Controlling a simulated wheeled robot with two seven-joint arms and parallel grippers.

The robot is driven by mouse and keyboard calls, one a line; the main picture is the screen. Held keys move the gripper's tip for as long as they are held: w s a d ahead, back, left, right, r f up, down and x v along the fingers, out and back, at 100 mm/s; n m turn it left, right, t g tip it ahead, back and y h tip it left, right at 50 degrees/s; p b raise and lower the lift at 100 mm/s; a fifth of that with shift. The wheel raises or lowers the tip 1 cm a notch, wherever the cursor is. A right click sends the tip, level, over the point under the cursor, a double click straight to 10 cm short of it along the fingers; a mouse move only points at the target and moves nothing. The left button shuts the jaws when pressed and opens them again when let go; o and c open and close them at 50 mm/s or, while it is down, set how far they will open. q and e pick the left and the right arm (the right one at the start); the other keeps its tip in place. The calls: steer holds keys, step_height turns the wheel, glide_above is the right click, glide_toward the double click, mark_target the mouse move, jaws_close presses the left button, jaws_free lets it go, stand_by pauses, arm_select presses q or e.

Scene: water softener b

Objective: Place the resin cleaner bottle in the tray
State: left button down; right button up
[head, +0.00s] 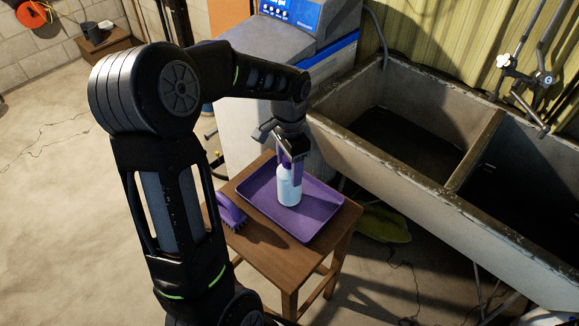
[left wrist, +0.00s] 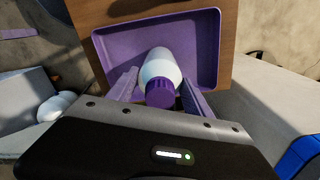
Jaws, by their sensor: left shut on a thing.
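The resin cleaner bottle (head: 288,187) is white with a purple cap and is upright in the head view. It also shows in the left wrist view (left wrist: 160,68), cap toward the camera. My left gripper (head: 292,162) is shut on it near the top, with a finger on each side in the left wrist view (left wrist: 155,92). The purple tray (head: 318,205) lies on a wooden stool, and its rim shows in the left wrist view (left wrist: 216,40). The bottle is over the tray's inside; I cannot tell whether its base touches the tray floor. My right gripper is not in view.
A purple brush (head: 231,211) lies on the wooden stool (head: 262,250) left of the tray. A concrete double sink (head: 400,170) stands to the right. The grey water softener with a blue panel (head: 290,12) stands behind. Open floor lies at the left.

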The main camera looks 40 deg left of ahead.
arm_select(q)
steer(key=shift+f, duration=0.25)
steer(key=shift+f, duration=0.15)
steer(key=shift+c, duration=2.1)
jaws_free()
step_height(320, 180, up, 12)
steer(key=shift+r, duration=0.15)
